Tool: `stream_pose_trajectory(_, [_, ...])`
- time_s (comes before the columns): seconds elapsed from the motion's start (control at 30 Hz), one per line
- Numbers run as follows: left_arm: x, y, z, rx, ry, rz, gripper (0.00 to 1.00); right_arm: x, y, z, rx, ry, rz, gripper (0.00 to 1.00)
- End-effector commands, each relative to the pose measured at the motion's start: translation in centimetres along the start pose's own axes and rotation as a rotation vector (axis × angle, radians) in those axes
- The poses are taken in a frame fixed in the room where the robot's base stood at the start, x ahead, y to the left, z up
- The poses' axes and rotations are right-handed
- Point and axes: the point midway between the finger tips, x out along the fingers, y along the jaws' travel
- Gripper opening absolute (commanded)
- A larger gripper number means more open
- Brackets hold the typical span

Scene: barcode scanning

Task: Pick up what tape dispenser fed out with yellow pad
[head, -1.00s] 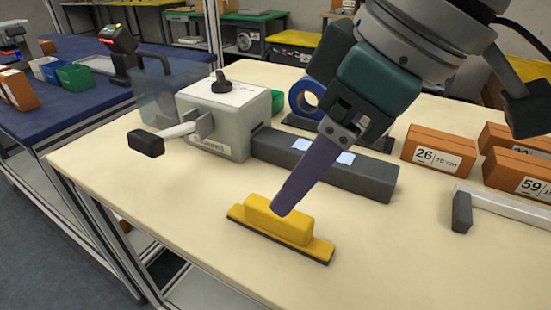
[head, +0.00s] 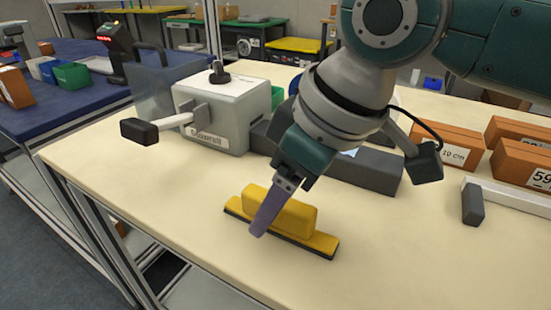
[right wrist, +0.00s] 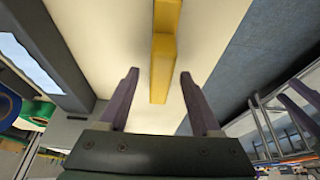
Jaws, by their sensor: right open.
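The yellow pad (head: 292,217), a raised yellow grip on a long yellow base with a dark underside, lies on the table in the head view. It also shows between and ahead of my right fingers in the right wrist view (right wrist: 162,65). My right gripper (head: 258,232) is open, its purple finger in front of the pad's left part; the wrist view shows both fingers apart and empty (right wrist: 158,74). The grey tape dispenser (head: 222,112) stands behind, lever at left. A pale tape piece (head: 349,153) shows on its dark bar (head: 370,172), mostly hidden by my arm. My left gripper is out of view.
Orange boxes (head: 452,147) stand at the right, beside a white bar with a dark end (head: 473,203). A green item (head: 277,97) sits behind the dispenser. The table front (head: 180,215) around the pad is clear.

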Motion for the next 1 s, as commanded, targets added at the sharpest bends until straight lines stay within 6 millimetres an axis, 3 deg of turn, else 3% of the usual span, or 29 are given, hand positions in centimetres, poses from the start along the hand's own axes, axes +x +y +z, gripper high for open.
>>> stream_pose_trajectory(0.93, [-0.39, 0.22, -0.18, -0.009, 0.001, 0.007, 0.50, 0.40, -0.04, 0.16, 0.000, 0.001, -0.001, 0.65])
stream_pose_trajectory(1.0, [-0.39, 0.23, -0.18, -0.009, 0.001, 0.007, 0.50, 0.40, -0.04, 0.16, 0.000, 0.001, -0.001, 0.57])
